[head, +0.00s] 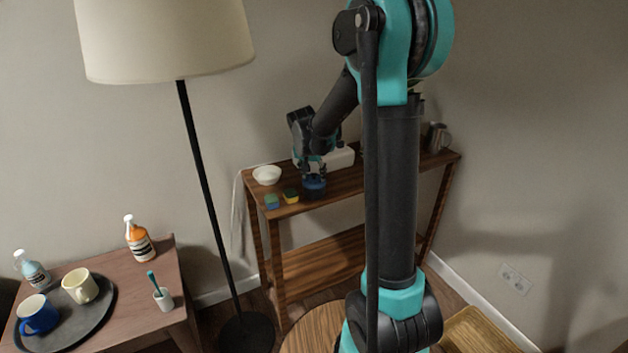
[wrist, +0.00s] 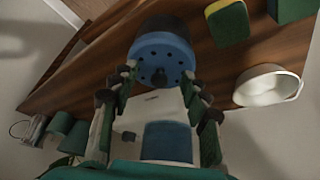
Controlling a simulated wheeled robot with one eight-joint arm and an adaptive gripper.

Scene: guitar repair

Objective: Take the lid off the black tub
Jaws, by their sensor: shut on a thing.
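The black tub (wrist: 166,24) stands on the wooden console table, its dark body partly hidden behind its lid in the wrist view. The round blue lid (wrist: 160,52), with small dark holes in it, faces the wrist camera and also shows in the head view (head: 315,184). My gripper (wrist: 159,72) points down over the tub, with one finger on each side of the blue lid. It is shut on the lid; in the head view my gripper (head: 313,170) is directly above it. I cannot tell whether the lid is apart from the tub.
The console table (head: 325,200) also holds a white bowl (head: 267,175), two sponges (head: 272,201), a white box (head: 340,158) and a metal pitcher (head: 437,138). A floor lamp (head: 205,160) stands to the left. A low table (head: 110,300) is at front left.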

